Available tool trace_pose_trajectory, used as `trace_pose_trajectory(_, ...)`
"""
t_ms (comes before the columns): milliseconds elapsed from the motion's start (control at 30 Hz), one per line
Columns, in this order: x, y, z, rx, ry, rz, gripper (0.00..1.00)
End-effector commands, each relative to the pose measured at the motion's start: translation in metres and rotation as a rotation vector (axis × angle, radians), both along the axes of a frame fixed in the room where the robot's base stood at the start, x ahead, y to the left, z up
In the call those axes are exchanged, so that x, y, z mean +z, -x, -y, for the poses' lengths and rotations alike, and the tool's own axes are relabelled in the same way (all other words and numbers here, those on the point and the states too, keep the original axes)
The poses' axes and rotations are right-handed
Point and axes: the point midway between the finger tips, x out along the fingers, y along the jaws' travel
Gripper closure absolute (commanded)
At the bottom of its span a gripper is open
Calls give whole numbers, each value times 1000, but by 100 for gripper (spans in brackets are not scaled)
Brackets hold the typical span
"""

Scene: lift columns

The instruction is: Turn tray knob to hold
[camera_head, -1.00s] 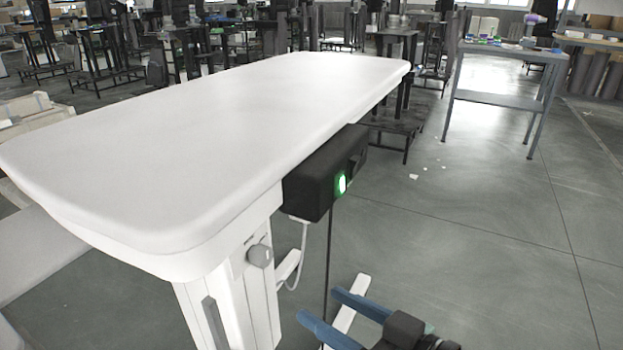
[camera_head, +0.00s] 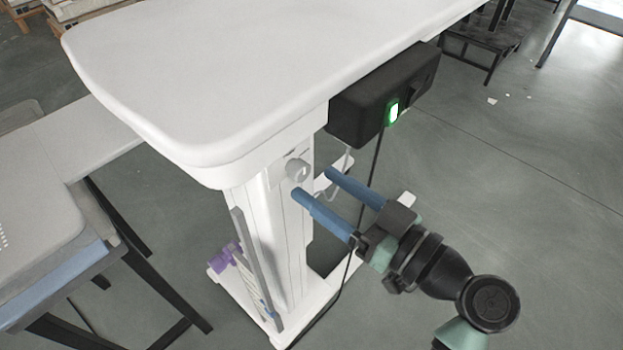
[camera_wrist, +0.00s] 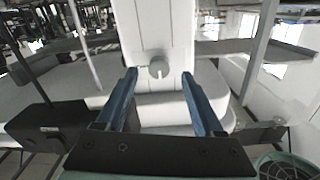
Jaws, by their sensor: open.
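The tray knob (camera_head: 297,169) is a small round grey knob on the upper part of the white lift column (camera_head: 277,235), just under the white tabletop (camera_head: 240,75). It also shows in the wrist view (camera_wrist: 158,68), ahead of and between the fingers, with a pointer ridge that looks near upright. My gripper (camera_head: 312,182) has two blue fingers, open and empty, pointing at the column. One fingertip looks close to the knob in the head view, but I cannot tell any contact. In the wrist view my gripper (camera_wrist: 158,80) frames the knob with space on both sides.
A black control box (camera_head: 380,100) with a lit green switch (camera_head: 393,112) hangs under the tabletop edge, right of the knob. Cables hang below it. A purple object (camera_head: 224,258) is low by the column. Another table (camera_head: 50,200) stands at left.

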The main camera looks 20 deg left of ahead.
Motion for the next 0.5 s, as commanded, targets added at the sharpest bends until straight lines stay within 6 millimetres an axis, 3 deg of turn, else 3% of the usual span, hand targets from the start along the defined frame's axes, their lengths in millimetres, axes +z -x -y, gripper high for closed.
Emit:
trace_pose_trajectory(200, 0, -8, -23, 1, 0, -1, 31)
trace_pose_trajectory(500, 0, -10, -28, -1, 0, -1, 31)
